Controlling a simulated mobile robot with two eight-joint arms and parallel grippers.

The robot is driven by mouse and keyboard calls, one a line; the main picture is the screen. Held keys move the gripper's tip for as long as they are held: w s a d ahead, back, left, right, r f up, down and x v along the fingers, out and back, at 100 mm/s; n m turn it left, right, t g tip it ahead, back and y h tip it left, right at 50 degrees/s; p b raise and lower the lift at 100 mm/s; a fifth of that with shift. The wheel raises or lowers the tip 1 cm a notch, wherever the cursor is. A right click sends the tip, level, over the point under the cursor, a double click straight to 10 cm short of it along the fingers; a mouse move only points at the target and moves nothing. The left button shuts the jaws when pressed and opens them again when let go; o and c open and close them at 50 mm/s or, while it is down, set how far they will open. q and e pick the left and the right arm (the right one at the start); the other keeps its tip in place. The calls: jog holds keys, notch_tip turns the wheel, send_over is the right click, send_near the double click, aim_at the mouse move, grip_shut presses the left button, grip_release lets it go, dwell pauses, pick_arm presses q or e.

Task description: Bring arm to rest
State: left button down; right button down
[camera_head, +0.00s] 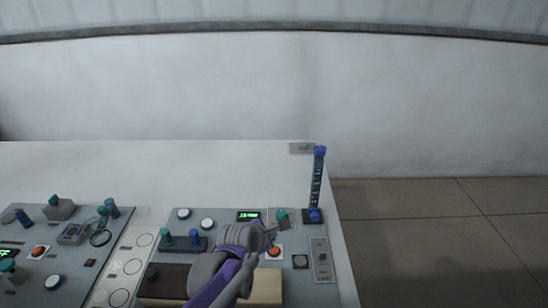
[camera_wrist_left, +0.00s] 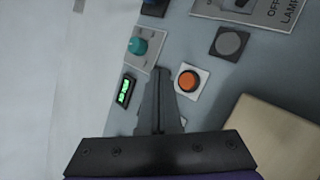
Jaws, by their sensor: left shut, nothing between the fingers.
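My left arm, grey and purple, reaches up over the right-hand control panel in the head view. My left gripper (camera_head: 270,232) is shut and empty, just above the panel near an orange-red button (camera_head: 274,251). In the left wrist view the closed fingers (camera_wrist_left: 160,80) point between a green lit display (camera_wrist_left: 125,91) and the orange button (camera_wrist_left: 188,80). A teal knob (camera_wrist_left: 139,46) lies beyond the fingertips to the left. I cannot tell whether the fingertips touch the panel. My right gripper is not in view.
A blue-topped post (camera_head: 318,180) stands at the panel's right. A LAMP switch plate (camera_head: 321,260) sits below it. A beige block (camera_head: 267,287) and a dark brown block (camera_head: 165,281) lie near the arm. Another panel (camera_head: 70,277) is at left. The white table (camera_head: 150,165) is clear behind.

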pick_arm(q)
jog(key=s+a+m, duration=0.3)
jog(key=s, duration=0.1)
jog(key=s+a+r+m+g+y+p, duration=0.1)
jog(key=s+a+m, duration=0.3)
jog(key=s, duration=0.1)
jog(key=s+a+r+m+y, duration=0.1)
jog(key=s+a+m, duration=0.2)
jog(key=s+m, duration=0.1)
jog(key=shift+s+a+r, duration=0.2)
jog(key=shift+s+r, duration=0.05)
jog(key=shift+s, duration=0.4)
jog(key=s+a+f+m+g+y, duration=0.1)
jog(key=s+a+m, duration=0.2)
jog(key=s+m, duration=0.2)
jog(key=s+a+f+m+g+p, duration=0.1)
jog(key=s+a+f+m, duration=0.1)
jog(key=s+m, duration=0.4)
jog(key=s+a, duration=0.1)
jog(key=s, duration=0.2)
jog(key=shift+a+f+y+p, duration=0.15)
jog(key=shift+a+y+p, duration=0.15)
jog(key=shift+y, duration=0.1)
